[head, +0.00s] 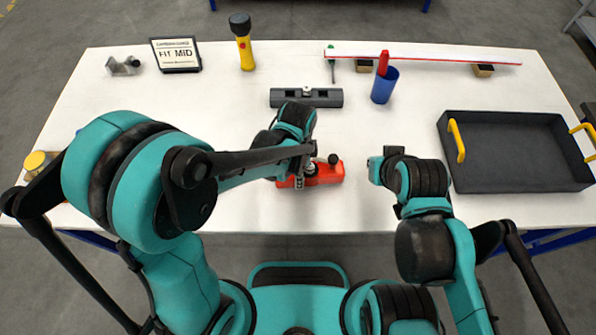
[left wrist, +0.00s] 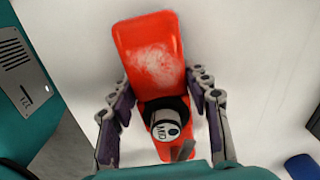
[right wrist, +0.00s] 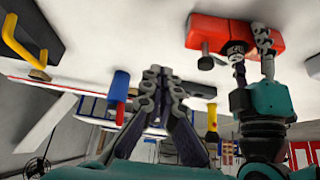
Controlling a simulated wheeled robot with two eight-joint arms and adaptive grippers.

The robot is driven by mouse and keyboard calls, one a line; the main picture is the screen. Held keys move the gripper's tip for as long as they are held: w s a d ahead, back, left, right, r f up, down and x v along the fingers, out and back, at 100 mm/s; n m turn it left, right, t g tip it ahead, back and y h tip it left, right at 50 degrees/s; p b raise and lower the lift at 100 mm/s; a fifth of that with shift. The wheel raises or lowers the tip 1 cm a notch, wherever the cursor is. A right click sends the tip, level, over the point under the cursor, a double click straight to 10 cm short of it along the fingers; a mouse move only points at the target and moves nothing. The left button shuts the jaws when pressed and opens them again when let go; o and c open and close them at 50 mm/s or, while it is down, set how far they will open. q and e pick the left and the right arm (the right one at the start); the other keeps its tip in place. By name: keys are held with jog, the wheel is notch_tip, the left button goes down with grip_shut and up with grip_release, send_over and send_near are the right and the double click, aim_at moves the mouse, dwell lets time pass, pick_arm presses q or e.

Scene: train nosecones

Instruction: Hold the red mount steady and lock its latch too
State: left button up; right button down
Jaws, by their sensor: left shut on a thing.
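The red mount (head: 322,174) lies on the white table, in front of the grey rail block. My left gripper (left wrist: 160,95) is shut on it, one finger on each side, in the left wrist view. A grey-and-black cylinder marked MID (left wrist: 170,130) stands on the mount between the fingers. A black knob (head: 333,159), perhaps the latch, sticks up from the mount's right part; it also shows in the right wrist view (right wrist: 206,61). My right gripper (right wrist: 158,73) is empty, its fingertips together, to the right of the mount. Part of the mount is hidden by my left arm.
A grey rail block (head: 290,98) lies behind the mount. A blue cup (head: 384,86) with a red item stands behind my right gripper. A black tray (head: 515,182) with yellow handles is at the right. A yellow flashlight (head: 244,50) and a sign (head: 176,55) stand at the back.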

aim_at(325, 161)
dwell(0.4)
jog(key=w+a+r+m+g, duration=0.1)
jog(key=w+a+m+g, duration=0.1)
jog(key=w+a+g, duration=0.45)
jog(key=w+a+r+m+g, duration=0.1)
jog(key=w+a+g, duration=0.15)
jog(key=w, duration=0.65)
jog(key=s+a+f, duration=0.1)
jog(key=s+f, duration=0.5)
jog(key=f, duration=0.4)
jog(key=shift+a+g+y, duration=0.35)
jog(key=shift+g+y, duration=0.05)
